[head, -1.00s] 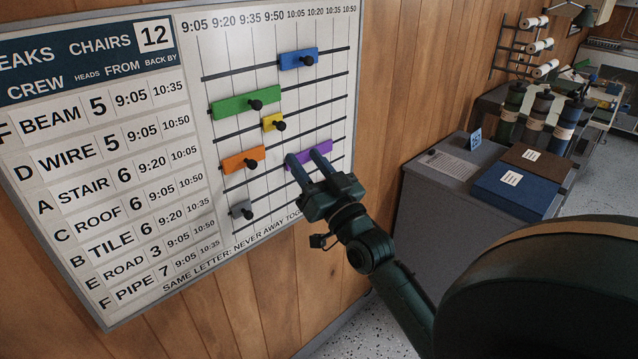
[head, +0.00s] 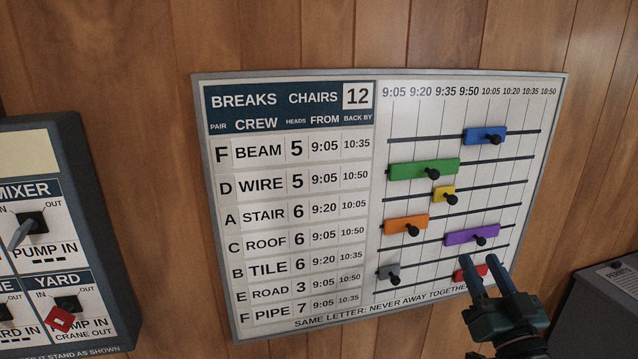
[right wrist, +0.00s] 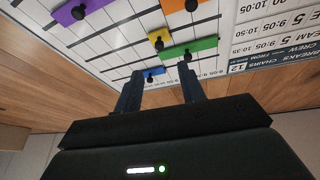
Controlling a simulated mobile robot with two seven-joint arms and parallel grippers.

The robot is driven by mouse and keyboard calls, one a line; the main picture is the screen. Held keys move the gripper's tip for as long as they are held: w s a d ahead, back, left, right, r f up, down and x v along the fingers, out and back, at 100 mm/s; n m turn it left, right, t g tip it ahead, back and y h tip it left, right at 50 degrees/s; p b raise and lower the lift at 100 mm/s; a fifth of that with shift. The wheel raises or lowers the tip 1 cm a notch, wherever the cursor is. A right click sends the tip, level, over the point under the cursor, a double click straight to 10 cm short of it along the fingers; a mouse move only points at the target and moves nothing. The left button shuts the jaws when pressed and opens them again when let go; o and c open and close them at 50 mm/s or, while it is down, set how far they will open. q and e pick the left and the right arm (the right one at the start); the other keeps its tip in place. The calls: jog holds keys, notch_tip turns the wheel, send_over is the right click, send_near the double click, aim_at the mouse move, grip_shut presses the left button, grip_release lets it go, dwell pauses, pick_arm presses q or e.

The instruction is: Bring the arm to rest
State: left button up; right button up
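My right gripper (head: 481,261) is in front of the lower right of the break board (head: 285,91) in the head view. Its two fingers are apart with nothing between them. In the head view they partly cover a red slider (head: 457,277) on the lowest rail. The right wrist view also shows the open fingers (right wrist: 160,88), with the board beyond them. That view shows purple (right wrist: 82,10), yellow (right wrist: 159,36), green (right wrist: 202,47) and blue (right wrist: 152,73) sliders. I cannot tell how far the fingertips are from the board. My left gripper is not in view.
A grey cabinet (head: 600,310) stands at the lower right. Orange (head: 393,226) and grey (head: 384,273) sliders are on the board. Bare wood wall surrounds the board.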

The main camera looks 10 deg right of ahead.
jog(key=s+a+f+n+g+y+p, duration=0.1)
jog(key=s+a+f+n+g+y, duration=0.15)
jog(key=a+f, duration=0.4)
jog(key=s+a+f+n+g+y+p, duration=0.1)
jog(key=a+f+g, duration=0.3)
jog(key=f, duration=0.5)
jog(key=s+a+f+n+g+y, duration=0.1)
jog(key=s+a+f+n+g, duration=0.1)
jog(key=s+a+f+g, duration=0.3)
jog(key=s+a+f, duration=0.4)
jog(key=s+f, duration=0.2)
jog(key=f, duration=0.1)
jog(key=shift+s+a+p, duration=0.25)
jog(key=shift+s+p, duration=0.1)
jog(key=shift+p, duration=0.05)
